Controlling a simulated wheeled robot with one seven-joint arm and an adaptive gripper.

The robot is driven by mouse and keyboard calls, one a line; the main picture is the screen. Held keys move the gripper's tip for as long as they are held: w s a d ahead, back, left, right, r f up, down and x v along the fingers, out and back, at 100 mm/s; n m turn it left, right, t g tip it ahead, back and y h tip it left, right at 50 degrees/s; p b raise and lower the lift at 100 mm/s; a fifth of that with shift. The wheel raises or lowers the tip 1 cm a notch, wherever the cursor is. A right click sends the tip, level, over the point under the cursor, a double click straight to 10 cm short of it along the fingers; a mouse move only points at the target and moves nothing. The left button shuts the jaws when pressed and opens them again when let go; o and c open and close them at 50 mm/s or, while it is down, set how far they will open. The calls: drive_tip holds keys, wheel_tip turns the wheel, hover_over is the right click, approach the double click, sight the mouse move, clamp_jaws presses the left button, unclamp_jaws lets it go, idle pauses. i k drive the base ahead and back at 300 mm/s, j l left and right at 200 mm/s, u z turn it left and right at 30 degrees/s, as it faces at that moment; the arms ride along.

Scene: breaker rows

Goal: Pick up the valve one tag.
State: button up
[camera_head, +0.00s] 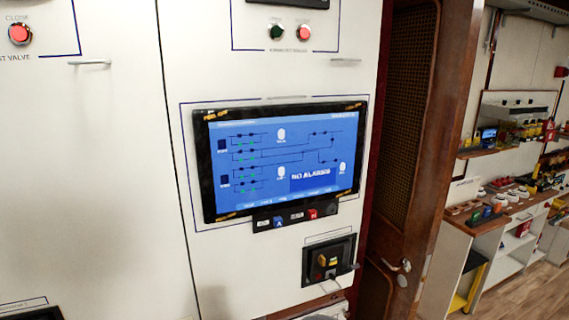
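I cannot make out a valve one tag for certain in the head view. A dark strip (295,216) with a blue piece and a red piece sits just under the lower edge of the screen; its lettering is too small to read. My gripper is not in view. A red button (19,33) at the upper left has a label ending in "VALVE" below it.
A wall screen (280,155) reads "NO ALARMS" on a white cabinet panel. A dark switch box (328,261) with a yellow part is below. A wooden door (405,130) with a handle stands to the right. Cluttered shelves and counters (500,205) lie beyond, with clear floor (520,295).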

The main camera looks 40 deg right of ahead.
sight(467, 141)
drive_tip(key=k+l+z, duration=0.2)
drive_tip(key=l, duration=1.05)
drive_tip(key=l+z, duration=0.25)
drive_tip(key=l, duration=1)
drive_tip(key=i+l+z, duration=0.1)
drive_tip(key=l, duration=0.35)
drive_tip(key=l+z, duration=0.15)
drive_tip(key=l, duration=0.25)
drive_tip(key=i+l+z, duration=0.1)
drive_tip(key=l, duration=0.35)
drive_tip(key=i+l+z, duration=0.1)
drive_tip(key=l, duration=0.3)
drive_tip(key=i+l+z, duration=0.1)
drive_tip(key=i+l, duration=0.15)
drive_tip(key=l, duration=0.15)
drive_tip(key=i+l+z, duration=0.15)
drive_tip(key=l, duration=0.2)
drive_tip(key=i+l+z, duration=0.1)
drive_tip(key=l, duration=0.3)
drive_tip(key=i, duration=0.1)
